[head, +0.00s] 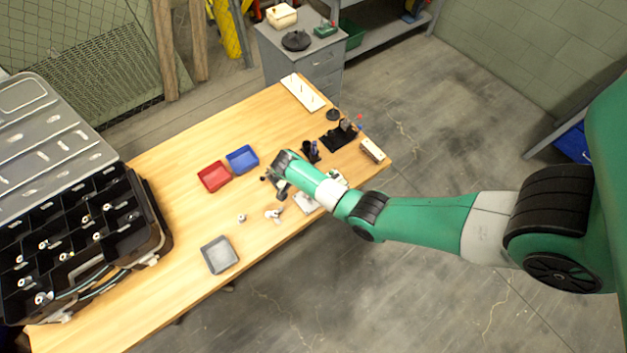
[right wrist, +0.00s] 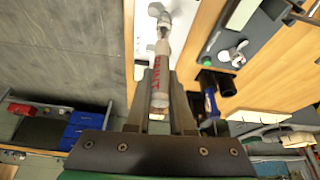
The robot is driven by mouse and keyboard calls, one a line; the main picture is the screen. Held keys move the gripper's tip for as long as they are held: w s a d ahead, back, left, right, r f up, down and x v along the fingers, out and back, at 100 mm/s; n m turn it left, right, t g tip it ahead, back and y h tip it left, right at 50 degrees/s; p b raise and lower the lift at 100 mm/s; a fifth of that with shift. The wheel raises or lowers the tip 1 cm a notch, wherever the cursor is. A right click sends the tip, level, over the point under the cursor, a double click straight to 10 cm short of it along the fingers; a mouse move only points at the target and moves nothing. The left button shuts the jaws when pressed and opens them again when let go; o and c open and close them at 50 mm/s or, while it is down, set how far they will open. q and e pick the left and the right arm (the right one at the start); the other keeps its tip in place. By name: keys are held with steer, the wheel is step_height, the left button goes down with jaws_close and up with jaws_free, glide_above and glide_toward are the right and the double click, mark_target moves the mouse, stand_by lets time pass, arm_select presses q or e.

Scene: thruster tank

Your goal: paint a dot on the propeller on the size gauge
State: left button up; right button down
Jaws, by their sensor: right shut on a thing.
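My right gripper (right wrist: 160,70) is shut on a marker (right wrist: 159,82), a pale tube with red lettering, in the right wrist view. Its narrow end points away from the jaws. Small white pieces (right wrist: 157,10) lie beyond that end over a pale plate (right wrist: 203,28); I cannot tell whether they touch the marker. A white propeller-like part (right wrist: 234,54) sits on a grey device near a green button. In the head view, my right gripper (head: 281,190) is over the table's right half, and the marker is not clear. I cannot single out the size gauge. My left gripper is out of view.
Red (head: 214,176), blue (head: 242,159) and grey (head: 219,255) trays stand on the table (head: 185,195). A black holder (head: 311,152) stands right of my gripper. An open compartment case (head: 75,230) with several small parts fills the left. The table's middle left is clear.

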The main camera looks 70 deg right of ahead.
steer(key=shift+f, duration=0.3)
stand_by(0.6)
steer(key=shift+f, duration=0.15)
stand_by(1.7)
step_height(320, 180, up, 5)
steer(key=p, duration=0.6)
